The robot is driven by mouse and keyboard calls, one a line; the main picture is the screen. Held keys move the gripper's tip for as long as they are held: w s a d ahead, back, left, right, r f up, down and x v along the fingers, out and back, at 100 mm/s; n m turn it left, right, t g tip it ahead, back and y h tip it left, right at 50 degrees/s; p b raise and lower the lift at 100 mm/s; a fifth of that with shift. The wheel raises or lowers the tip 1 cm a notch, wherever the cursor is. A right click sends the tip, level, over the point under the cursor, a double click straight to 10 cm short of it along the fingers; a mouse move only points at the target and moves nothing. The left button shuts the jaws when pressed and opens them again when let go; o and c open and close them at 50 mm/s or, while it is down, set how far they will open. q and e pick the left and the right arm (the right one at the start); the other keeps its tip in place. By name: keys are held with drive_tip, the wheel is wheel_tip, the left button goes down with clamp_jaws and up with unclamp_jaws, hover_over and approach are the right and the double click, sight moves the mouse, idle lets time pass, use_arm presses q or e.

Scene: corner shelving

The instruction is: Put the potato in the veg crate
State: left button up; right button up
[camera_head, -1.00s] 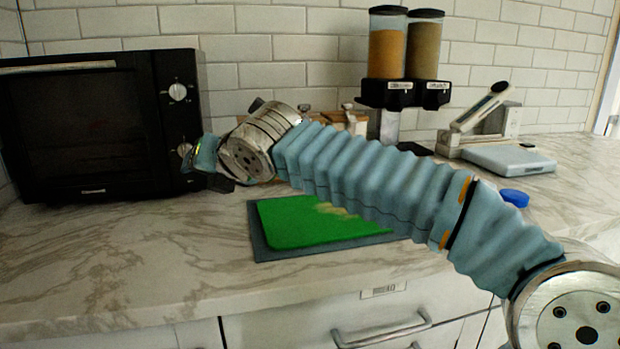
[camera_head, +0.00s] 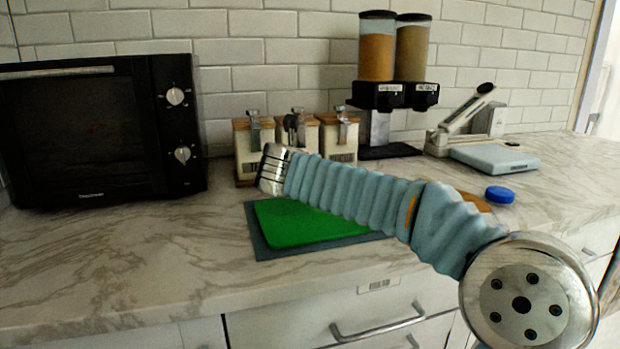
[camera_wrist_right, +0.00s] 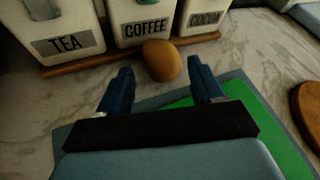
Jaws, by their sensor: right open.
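The potato (camera_wrist_right: 161,60) is brown and round and lies on the marble counter in the right wrist view, just in front of the coffee canister. My right gripper (camera_wrist_right: 160,82) is open, with its two blue fingers apart and the potato just beyond and between their tips, not gripped. In the head view my right arm reaches in from the right over the green board, and its gripper and the potato are hidden behind the wrist. No veg crate is in view. My left gripper is not in view.
Tea, coffee and cocoa canisters (camera_head: 247,150) stand on a wooden tray (camera_wrist_right: 75,66) close behind the potato. A green board (camera_head: 290,222) lies in front. A black microwave (camera_head: 100,130) stands left, a dispenser (camera_head: 378,95) and scale (camera_head: 495,158) right. The front-left counter is clear.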

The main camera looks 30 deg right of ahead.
drive_tip(key=x, duration=0.4)
drive_tip(key=shift+w+d+f, duration=0.1)
drive_tip(key=shift+d+f, duration=0.15)
drive_tip(key=shift+f, duration=0.05)
drive_tip(key=c, duration=1)
drive_tip(key=shift+r, duration=0.55)
wheel_tip(320, 180, up, 3)
drive_tip(key=shift+a+f, duration=0.1)
drive_tip(key=shift+f, duration=0.05)
drive_tip(key=s+a+r, duration=0.1)
drive_tip(key=s+r, duration=0.2)
drive_tip(key=s, duration=0.1)
drive_tip(key=s+a+r, duration=0.2)
drive_tip(key=s+r, duration=0.1)
drive_tip(key=s, duration=0.1)
drive_tip(key=s+a+r, duration=0.2)
drive_tip(key=s+r, duration=0.1)
drive_tip(key=s, duration=0.2)
drive_tip(key=shift+a+r, duration=0.15)
